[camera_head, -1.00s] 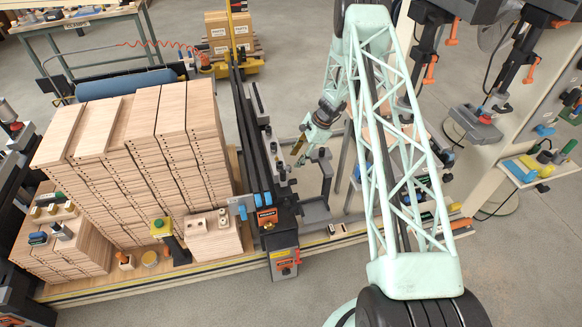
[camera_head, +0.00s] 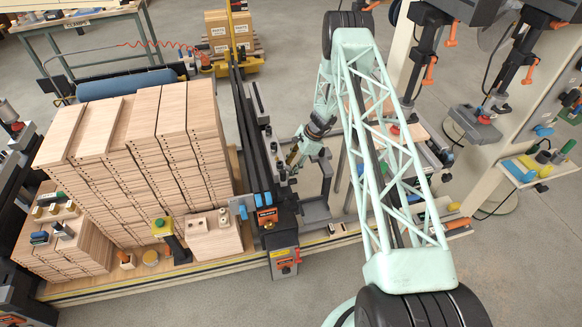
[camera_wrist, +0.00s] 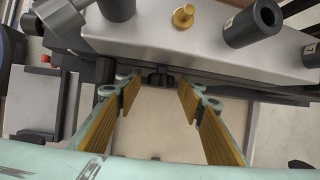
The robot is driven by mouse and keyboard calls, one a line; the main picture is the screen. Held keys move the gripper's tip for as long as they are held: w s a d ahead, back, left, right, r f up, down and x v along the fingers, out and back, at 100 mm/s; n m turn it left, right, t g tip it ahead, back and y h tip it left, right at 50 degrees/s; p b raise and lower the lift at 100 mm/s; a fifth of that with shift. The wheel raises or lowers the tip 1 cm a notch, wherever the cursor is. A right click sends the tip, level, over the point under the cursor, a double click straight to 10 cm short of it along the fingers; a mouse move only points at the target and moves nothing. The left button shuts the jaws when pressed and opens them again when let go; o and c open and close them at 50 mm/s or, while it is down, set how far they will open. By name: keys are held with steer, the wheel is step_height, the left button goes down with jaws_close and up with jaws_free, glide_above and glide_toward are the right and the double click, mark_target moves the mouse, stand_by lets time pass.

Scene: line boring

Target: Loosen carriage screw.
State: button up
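My gripper (camera_wrist: 157,92) is open in the wrist view, its two yellow-padded fingers apart with nothing between the pads. A small black winged screw (camera_wrist: 160,79) shows beyond the fingertips, roughly midway between them, on the lower front edge of a grey carriage block (camera_wrist: 145,32). It appears to be the carriage screw; I cannot tell whether the fingertips touch it. A brass knob (camera_wrist: 183,16) stands on the block. In the head view my gripper (camera_head: 293,160) is beside the dark vertical rail (camera_head: 258,140); the screw cannot be made out there.
Black cylindrical knobs (camera_wrist: 252,23) stick out from the block near my gripper. Stacked wooden boards (camera_head: 140,150) fill the bench left of the rail. An orange-labelled control box (camera_head: 284,262) sits at the rail's near end. Open floor (camera_head: 230,300) lies in front.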

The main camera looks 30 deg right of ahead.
steer(key=c, duration=0.9)
steer(key=t+b, duration=0.1)
steer(key=b, duration=0.7)
steer(key=t+b, duration=0.1)
steer(key=b, duration=0.8)
steer(key=t+b, duration=0.2)
steer(key=b, duration=0.6)
steer(key=shift+s+f+n+h+b, duration=0.2)
steer(key=shift+s+n+h+b, duration=0.1)
steer(key=shift+n+h, duration=0.1)
stand_by(0.6)
steer(key=shift+t+b, duration=0.4)
steer(key=shift+b, duration=1.15)
steer(key=shift+s+a+t+b, duration=0.1)
steer(key=shift+t+b, duration=0.4)
steer(key=shift+b, duration=0.2)
steer(key=o, duration=0.9)
steer(key=shift+r+g+p, duration=0.15)
steer(key=shift+g+p, duration=0.55)
steer(key=shift+p, duration=0.75)
